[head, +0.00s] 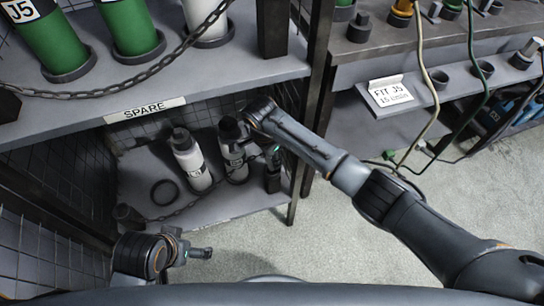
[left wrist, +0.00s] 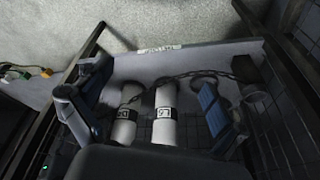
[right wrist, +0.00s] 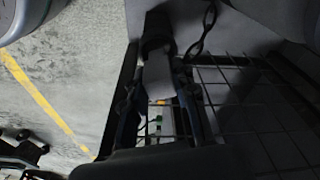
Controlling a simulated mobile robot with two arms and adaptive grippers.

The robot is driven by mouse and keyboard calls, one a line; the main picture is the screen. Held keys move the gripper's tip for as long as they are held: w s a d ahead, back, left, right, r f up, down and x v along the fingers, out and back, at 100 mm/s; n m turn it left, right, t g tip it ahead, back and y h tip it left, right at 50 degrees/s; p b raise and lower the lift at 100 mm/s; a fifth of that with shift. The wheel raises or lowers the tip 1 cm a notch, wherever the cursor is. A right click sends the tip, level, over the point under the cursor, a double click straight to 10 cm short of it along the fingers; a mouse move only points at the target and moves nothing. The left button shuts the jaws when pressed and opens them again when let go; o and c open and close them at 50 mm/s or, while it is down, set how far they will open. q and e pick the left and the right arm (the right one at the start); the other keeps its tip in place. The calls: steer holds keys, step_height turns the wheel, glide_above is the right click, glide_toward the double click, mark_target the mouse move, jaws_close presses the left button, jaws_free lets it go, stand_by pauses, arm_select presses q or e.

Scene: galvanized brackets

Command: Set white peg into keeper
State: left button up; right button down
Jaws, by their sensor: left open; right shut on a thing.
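Two white pegs with black tops stand on the lower shelf in the head view. The left white peg (head: 194,166) is free of any gripper. The right white peg (head: 238,172) is at my right gripper (head: 258,150), which is shut on it; the right wrist view shows its pale body (right wrist: 157,78) between the fingers, with a dark ring-like part beyond. Its base is partly hidden. An empty dark ring keeper (head: 164,192) lies left of the pegs. My left gripper (head: 203,253) is open and empty in front of the shelf; both pegs (left wrist: 166,115) show beyond its fingers.
A chain hangs along the lower shelf's front, and another chain (head: 110,92) crosses the upper shelf below green cylinders (head: 130,25). A SPARE label (head: 145,110) marks the shelf edge. Dark mesh and posts enclose the sides. A bench with cables stands at right; floor between is clear.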

steer(key=shift+f+b, duration=0.5)
steer(key=shift+f, duration=0.15)
steer(key=shift+f+b, duration=0.6)
steer(key=shift+f, duration=0.1)
arm_select(q)
steer(key=shift+w+d+r+t, duration=0.2)
steer(key=shift+w+r+t, duration=0.1)
steer(key=shift+w+t, duration=0.25)
steer(key=shift+w+d+r+t, duration=0.15)
steer(key=shift+w+r+t, duration=0.15)
steer(key=shift+w, duration=0.35)
arm_select(e)
steer(key=c, duration=1)
jaws_free()
steer(key=r, duration=0.5)
steer(key=a+r, duration=0.1)
steer(key=r, duration=0.1)
steer(key=shift+s+r, duration=0.25)
steer(key=shift+s, duration=0.1)
